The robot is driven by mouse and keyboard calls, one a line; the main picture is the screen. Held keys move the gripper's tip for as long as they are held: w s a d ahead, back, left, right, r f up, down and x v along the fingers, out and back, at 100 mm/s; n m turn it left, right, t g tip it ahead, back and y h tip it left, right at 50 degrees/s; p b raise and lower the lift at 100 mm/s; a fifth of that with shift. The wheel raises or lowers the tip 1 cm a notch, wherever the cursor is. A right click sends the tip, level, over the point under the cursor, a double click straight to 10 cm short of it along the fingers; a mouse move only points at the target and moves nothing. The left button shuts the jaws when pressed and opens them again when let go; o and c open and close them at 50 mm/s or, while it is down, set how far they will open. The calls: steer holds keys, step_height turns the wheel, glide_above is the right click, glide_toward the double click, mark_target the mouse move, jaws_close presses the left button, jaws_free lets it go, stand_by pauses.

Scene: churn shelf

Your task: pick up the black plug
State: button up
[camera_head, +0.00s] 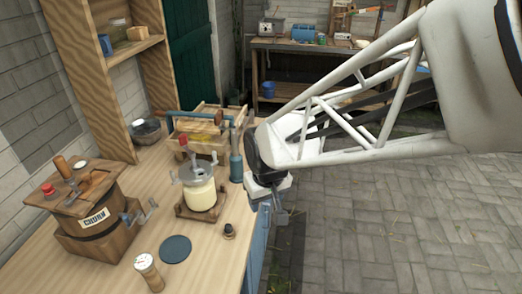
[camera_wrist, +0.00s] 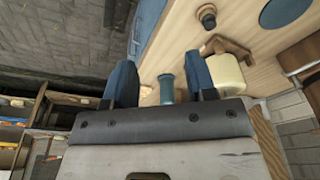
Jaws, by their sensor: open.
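The black plug (camera_head: 229,231) is a small dark knob on a lighter base, standing on the wooden counter near its right edge. It also shows at the top of the wrist view (camera_wrist: 208,16). My gripper (camera_head: 278,212) is beyond the counter's right edge, right of the plug and apart from it. In the wrist view its two blue fingers (camera_wrist: 160,70) are spread with nothing held between them. A blue bottle (camera_wrist: 166,88) shows in the gap behind them.
The counter (camera_head: 120,266) holds a wooden churn (camera_head: 95,225), a cream jar with a crank (camera_head: 200,194), a shaker (camera_head: 149,272), a flat blue disc (camera_head: 175,249) and a wooden crate (camera_head: 205,140). The blue bottle (camera_head: 236,166) stands near the edge. Paved floor lies right.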

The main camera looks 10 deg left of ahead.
steer(key=n, duration=0.2)
glide_above(228, 226)
steer(key=s, duration=0.1)
steer(key=f, duration=0.5)
steer(key=shift+s+d+f, duration=0.1)
steer(key=shift+d+f, duration=0.05)
steer(key=shift+d, duration=0.25)
steer(key=shift+a+f, duration=0.1)
steer(key=shift+f, duration=1.15)
steer(key=shift+w+a+f, duration=0.1)
steer(key=shift+w+f, duration=0.1)
steer(key=shift+f, duration=0.65)
steer(key=shift+w+a+f, duration=0.1)
steer(key=shift+w+f, duration=0.1)
steer(key=shift+f, duration=0.65)
steer(key=shift+w+a+f, duration=0.1)
steer(key=shift+w+f, duration=0.1)
steer(key=shift+f, duration=0.65)
jaws_close()
